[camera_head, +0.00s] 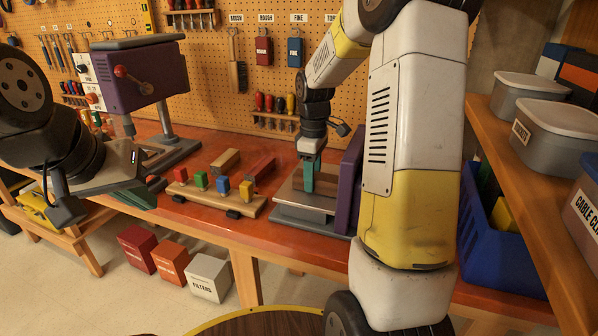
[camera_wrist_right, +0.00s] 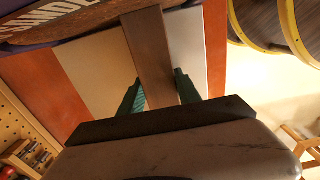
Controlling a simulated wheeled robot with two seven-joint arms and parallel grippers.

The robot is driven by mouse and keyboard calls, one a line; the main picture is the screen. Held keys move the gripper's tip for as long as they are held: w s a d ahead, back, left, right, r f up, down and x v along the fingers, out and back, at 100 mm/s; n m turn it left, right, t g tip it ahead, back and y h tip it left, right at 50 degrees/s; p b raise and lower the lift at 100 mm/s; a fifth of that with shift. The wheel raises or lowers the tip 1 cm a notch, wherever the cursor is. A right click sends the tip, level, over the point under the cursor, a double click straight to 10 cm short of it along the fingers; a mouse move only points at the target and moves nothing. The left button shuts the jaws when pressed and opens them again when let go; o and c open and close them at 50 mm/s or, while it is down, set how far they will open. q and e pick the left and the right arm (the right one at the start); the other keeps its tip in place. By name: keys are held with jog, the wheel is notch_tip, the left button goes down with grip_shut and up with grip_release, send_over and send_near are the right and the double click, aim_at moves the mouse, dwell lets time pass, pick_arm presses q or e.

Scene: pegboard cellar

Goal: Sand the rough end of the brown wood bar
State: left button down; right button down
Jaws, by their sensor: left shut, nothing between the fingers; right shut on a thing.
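The brown wood bar (camera_wrist_right: 148,50) is between the teal fingers of my right gripper (camera_wrist_right: 158,92) in the right wrist view. Its far end runs up to the edge of a dark part lettered "SANDE…"; I cannot tell whether they touch. In the head view my right gripper (camera_head: 309,180) points down over the grey-based sander (camera_head: 300,216), beside its purple housing (camera_head: 347,185). The rough end cannot be made out. My left gripper (camera_head: 142,196) is shut and empty at the left, near the table's front edge.
A wooden rack (camera_head: 215,203) with several coloured blocks stands left of the sander. Two loose bars, one tan (camera_head: 225,160) and one reddish (camera_head: 260,168), lie behind it. A purple machine (camera_head: 145,78) stands back left. A blue bin (camera_head: 495,240) and shelf tubs are at right.

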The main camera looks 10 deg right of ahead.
aim_at(298, 172)
dwell(0.3)
jog(key=shift+w+a, duration=0.6)
jog(key=shift+a, duration=0.25)
jog(key=shift+w+a, duration=0.55)
jog(key=shift+a, duration=0.25)
jog(key=shift+r, duration=4.55)
